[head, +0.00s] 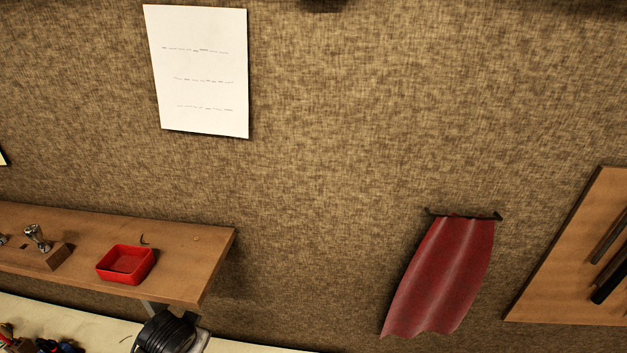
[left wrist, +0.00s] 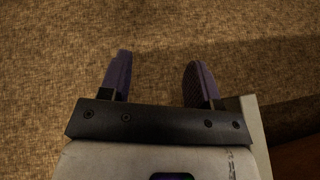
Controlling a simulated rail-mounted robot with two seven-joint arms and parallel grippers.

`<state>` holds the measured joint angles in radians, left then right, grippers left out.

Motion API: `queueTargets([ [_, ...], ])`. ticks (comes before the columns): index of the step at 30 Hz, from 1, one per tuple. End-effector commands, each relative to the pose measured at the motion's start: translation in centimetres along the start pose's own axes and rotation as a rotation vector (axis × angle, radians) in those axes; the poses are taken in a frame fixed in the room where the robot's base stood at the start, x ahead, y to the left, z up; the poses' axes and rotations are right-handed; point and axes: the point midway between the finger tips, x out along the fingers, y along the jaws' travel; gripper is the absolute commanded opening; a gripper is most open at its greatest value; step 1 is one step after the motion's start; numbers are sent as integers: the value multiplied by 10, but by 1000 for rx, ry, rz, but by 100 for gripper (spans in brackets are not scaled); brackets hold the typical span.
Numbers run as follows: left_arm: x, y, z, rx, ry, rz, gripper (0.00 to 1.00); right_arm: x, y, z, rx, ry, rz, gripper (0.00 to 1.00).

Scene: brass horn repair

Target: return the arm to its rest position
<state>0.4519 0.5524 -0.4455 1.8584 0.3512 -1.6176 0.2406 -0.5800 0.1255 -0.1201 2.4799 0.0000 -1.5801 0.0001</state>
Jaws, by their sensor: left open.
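My left gripper (left wrist: 158,80) shows in the left wrist view. Its two dark purple fingers stand apart with nothing between them. Behind the fingers is only the brown woven surface (left wrist: 50,60), and they do not visibly hold anything. In the head view no gripper can be made out; a dark, rounded part (head: 172,332) at the bottom, below the shelf, looks like a piece of my arm, but I cannot be sure. My right gripper is in neither view.
A wooden shelf (head: 190,268) at the left bears a red tray (head: 126,264) and a wooden block with metal parts (head: 38,240). A red cloth (head: 445,275) hangs on the wall, a paper sheet (head: 200,70) above. A wooden tool board (head: 570,270) is at right.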

Motion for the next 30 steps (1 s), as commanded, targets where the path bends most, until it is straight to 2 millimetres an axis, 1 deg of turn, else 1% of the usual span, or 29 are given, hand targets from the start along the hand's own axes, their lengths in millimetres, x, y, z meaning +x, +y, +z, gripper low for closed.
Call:
queueTargets([
  [1, -20, 7, -10, 62, 76, -10, 57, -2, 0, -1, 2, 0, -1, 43],
  [2, -31, 11, -13, 96, 113, -19, 57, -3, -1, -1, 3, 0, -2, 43],
  [3, -45, 16, -14, 132, 159, -29, 57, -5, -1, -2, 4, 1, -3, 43],
  [5, -64, 25, -11, 168, 218, -41, 57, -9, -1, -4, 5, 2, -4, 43],
  [6, -77, 32, -5, 177, 253, -45, 57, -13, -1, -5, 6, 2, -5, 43],
  [8, -93, 40, 7, 167, 289, -46, 57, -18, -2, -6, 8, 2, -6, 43],
  [9, -102, 45, 17, 146, 304, -42, 57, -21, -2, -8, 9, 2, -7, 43],
  [11, -114, 52, 36, 107, 312, -30, 57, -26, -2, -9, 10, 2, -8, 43],
  [12, -121, 57, 50, 81, 308, -21, 57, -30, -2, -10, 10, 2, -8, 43],
  [14, -130, 64, 74, 41, 289, 0, 57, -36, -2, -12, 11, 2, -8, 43],
  [15, -134, 69, 91, 16, 267, 16, 57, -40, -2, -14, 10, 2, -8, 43],
  [17, -138, 78, 116, -18, 225, 48, 57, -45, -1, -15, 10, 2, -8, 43],
  [18, -139, 84, 133, -38, 191, 67, 57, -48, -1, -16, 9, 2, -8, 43],
  [20, -138, 93, 159, -62, 130, 94, 57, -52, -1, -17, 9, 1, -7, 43],
  [21, -137, 99, 176, -76, 87, 109, 57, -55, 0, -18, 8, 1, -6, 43],
  [24, -137, 114, 212, -98, -5, 144, 57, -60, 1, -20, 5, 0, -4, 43],
  [27, -140, 126, 240, -106, -74, 170, 57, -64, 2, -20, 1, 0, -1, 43],
  [30, -142, 132, 259, -106, -120, 184, 57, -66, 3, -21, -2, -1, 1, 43],
])
